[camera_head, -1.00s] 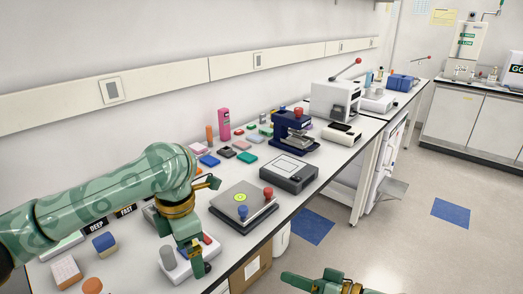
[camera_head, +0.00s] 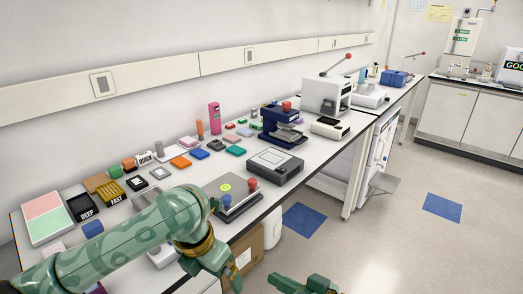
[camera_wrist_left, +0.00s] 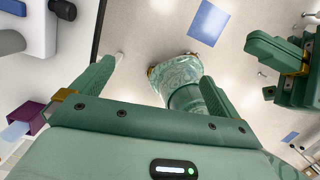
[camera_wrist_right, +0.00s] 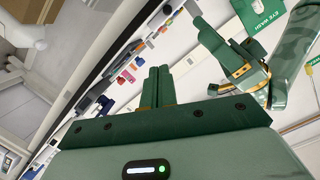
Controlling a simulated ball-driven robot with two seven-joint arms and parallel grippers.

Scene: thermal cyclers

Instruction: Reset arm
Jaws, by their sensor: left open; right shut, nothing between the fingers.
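My left arm comes in from the left in the head view, over the near part of the bench (camera_head: 330,150). Its gripper (camera_head: 228,272) hangs at the bench's front edge, partly cut off by the frame bottom. In the left wrist view the left gripper (camera_wrist_left: 157,70) has its fingers spread wide with nothing between them. My right gripper (camera_head: 308,284) shows at the bottom of the head view, in front of the bench over the floor. In the right wrist view the right gripper's fingers (camera_wrist_right: 157,74) are together and empty.
A grey device with red and blue knobs (camera_head: 224,185) is close to my left arm. Beyond it stand a flat grey device (camera_head: 275,164), a dark blue press (camera_head: 281,127) and a white lever machine (camera_head: 324,97). Small coloured blocks and trays line the bench. The floor (camera_head: 400,245) is clear at right.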

